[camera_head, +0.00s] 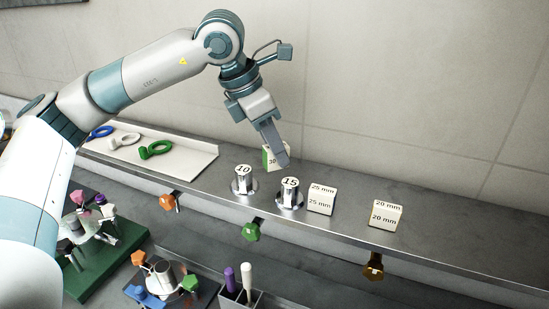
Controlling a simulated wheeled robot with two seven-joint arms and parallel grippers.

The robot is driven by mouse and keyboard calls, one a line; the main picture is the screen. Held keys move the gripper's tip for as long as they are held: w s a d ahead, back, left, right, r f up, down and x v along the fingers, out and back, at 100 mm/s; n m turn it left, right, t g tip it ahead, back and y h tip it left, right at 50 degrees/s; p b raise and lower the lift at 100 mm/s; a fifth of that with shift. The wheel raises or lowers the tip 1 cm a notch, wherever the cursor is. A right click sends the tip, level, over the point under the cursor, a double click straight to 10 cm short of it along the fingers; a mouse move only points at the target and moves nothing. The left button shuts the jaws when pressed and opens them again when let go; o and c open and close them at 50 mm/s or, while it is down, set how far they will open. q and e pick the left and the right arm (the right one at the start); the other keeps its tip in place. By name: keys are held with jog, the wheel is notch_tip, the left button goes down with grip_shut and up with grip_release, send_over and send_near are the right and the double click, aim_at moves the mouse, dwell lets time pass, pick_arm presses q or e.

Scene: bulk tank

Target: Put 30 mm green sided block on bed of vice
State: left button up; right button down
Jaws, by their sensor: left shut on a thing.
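The 30 mm block (268,158), white with a green side, is at the back of the metal shelf, behind the cylinders marked 10 and 15. My left gripper (281,158) points down over it and is shut on it, hiding part of its face. I cannot tell whether the block touches the shelf. A green-based device (117,257) with pink and purple knobs stands at the lower left, and a smaller fixture (165,276) with orange, green and blue knobs is at the bottom; I cannot tell which is the vice. My right gripper is not in view.
Metal cylinders 10 (243,181) and 15 (289,194) stand close in front of the gripper. The 25 mm block (321,200) and 20 mm block (386,214) sit to the right. A white tray (190,162) holds ring-handled tools. Coloured knobs line the shelf's front edge.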

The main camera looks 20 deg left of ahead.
aim_at(275, 166)
pick_arm(q)
jog(key=shift+a+f, duration=0.1)
jog(key=shift+f, duration=0.05)
jog(key=shift+f+p, duration=0.55)
jog(key=shift+f, duration=0.15)
jog(key=shift+f+p, duration=0.5)
jog(key=shift+f, duration=0.8)
jog(key=shift+f, duration=0.1)
